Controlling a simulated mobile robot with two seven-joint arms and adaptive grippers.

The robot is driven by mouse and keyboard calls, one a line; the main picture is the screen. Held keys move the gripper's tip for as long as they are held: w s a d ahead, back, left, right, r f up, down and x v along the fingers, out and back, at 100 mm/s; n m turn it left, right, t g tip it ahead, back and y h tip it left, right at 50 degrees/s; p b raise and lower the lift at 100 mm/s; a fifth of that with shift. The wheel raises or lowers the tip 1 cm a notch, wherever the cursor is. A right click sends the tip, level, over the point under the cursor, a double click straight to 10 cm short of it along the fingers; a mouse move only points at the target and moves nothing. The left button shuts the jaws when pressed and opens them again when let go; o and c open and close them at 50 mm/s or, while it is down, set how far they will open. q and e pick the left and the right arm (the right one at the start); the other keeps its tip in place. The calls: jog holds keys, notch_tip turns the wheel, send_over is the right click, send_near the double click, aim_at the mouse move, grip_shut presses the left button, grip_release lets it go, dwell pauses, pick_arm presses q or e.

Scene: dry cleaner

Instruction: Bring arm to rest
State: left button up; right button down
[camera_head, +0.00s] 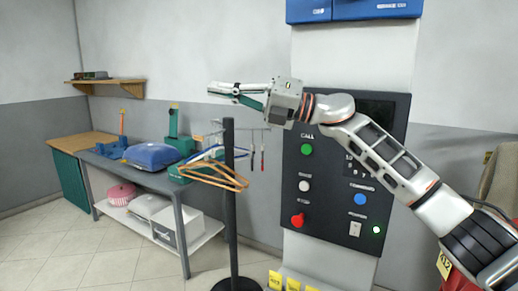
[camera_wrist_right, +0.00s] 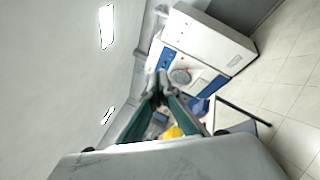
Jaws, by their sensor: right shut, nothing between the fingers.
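My right arm comes in from the right in the head view and reaches up and to the left. My left gripper is in neither view.
A dark control panel (camera_head: 335,225) with colored buttons stands behind my arm. A black stand (camera_head: 229,180) with orange hangers (camera_head: 215,180) is below the gripper. A grey table (camera_head: 183,188) holds a blue bundle (camera_head: 152,156). A white machine (camera_wrist_right: 208,45) shows in the wrist view.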

jog(key=w+d+f+m+t, duration=0.1)
jog(key=d+f+m+t, duration=0.15)
jog(key=f+m, duration=0.35)
jog(key=w+d+f+m+t, duration=0.1)
jog(key=f+m+t, duration=0.3)
jog(key=f, duration=0.5)
jog(key=w+d+f+m+t, duration=0.1)
jog(key=d+f+m+t, duration=0.1)
jog(key=f+m+t, duration=0.4)
jog(key=s+d+f+m+t+h, duration=0.1)
jog(key=s+d+f+m+h, duration=0.3)
jog(key=f, duration=0.7)
jog(key=s+d+f+m+t+h, duration=0.1)
jog(key=d+f+m+h, duration=0.4)
jog(key=f, duration=0.6)
jog(key=s+d+f+m+t+h, duration=0.1)
jog(key=s+d+f+m+h, duration=0.4)
jog(key=f, duration=0.6)
jog(key=s+d+f+m+g+h, duration=0.2)
jog(key=s+d+f+m+g, duration=0.1)
jog(key=s+f, duration=0.8)
jog(key=s+d+f+m+g+h, duration=0.2)
jog(key=s+d+f+m+g, duration=0.2)
jog(key=s+d+f, duration=0.4)
jog(key=s+f+m, duration=0.1)
jog(key=s+f, duration=0.3)
jog(key=s, duration=0.2)
jog(key=shift+s+f, duration=0.15)
jog(key=shift+s, duration=0.05)
